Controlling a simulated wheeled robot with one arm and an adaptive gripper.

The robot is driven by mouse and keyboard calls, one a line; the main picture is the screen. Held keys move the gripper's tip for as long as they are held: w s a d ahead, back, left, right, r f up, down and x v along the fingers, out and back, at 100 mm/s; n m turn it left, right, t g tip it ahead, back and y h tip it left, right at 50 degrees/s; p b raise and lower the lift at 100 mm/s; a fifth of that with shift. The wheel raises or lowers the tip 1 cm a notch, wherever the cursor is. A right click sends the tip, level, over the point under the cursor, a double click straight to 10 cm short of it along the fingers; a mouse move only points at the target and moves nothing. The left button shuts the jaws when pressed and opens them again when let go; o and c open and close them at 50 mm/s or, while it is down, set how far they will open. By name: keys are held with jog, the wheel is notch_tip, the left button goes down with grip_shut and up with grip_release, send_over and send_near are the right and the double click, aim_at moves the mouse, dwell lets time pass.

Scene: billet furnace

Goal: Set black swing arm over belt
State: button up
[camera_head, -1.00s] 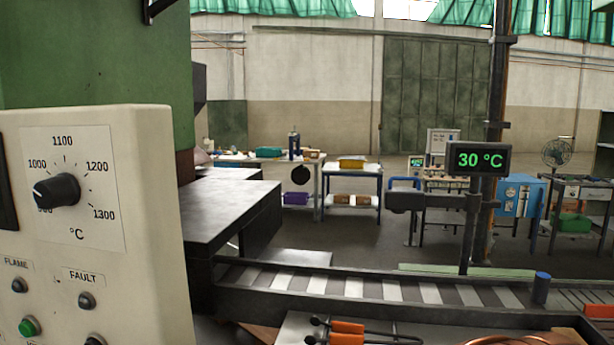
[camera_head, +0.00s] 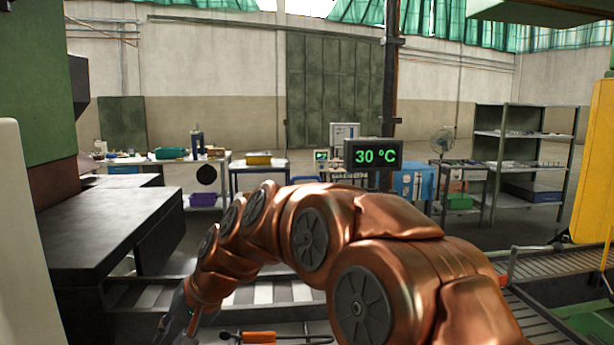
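The slatted belt (camera_head: 268,293) runs left to right in the lower part of the head view, partly behind my copper-coloured arm. The dark post (camera_head: 391,90) stands behind it and carries the 30 °C display (camera_head: 373,153). The black swing arm is hidden behind my arm, so its angle to the belt cannot be told. My gripper (camera_head: 178,322) is at the lower left, pointing down on the near side of the belt. It is partly cut off by the lower edge, and its fingers do not show clearly.
A dark table (camera_head: 105,215) stands at the left end of the belt. Orange-handled tongs (camera_head: 258,337) lie at the bottom edge. A yellow panel (camera_head: 592,165) and a roller track (camera_head: 555,262) are at right. Work tables and a shelf stand farther back.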

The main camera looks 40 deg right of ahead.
jog(key=w+d+r+m+t+h, duration=0.1)
jog(key=w+d+r+m+t, duration=0.1)
jog(key=w+d+r, duration=0.4)
jog(key=w+d+r+m+t+p, duration=0.1)
jog(key=w+d+m+t, duration=0.15)
jog(key=d, duration=0.45)
jog(key=w+d+r+m+t+h, duration=0.1)
jog(key=w+d+r+m+t, duration=0.1)
jog(key=w+d+r, duration=0.35)
jog(key=m+t+h+p, duration=0.4)
jog(key=m+h, duration=0.3)
jog(key=m, duration=0.2)
send_near(309, 178)
jog(key=shift+x, duration=5.3)
grip_shut()
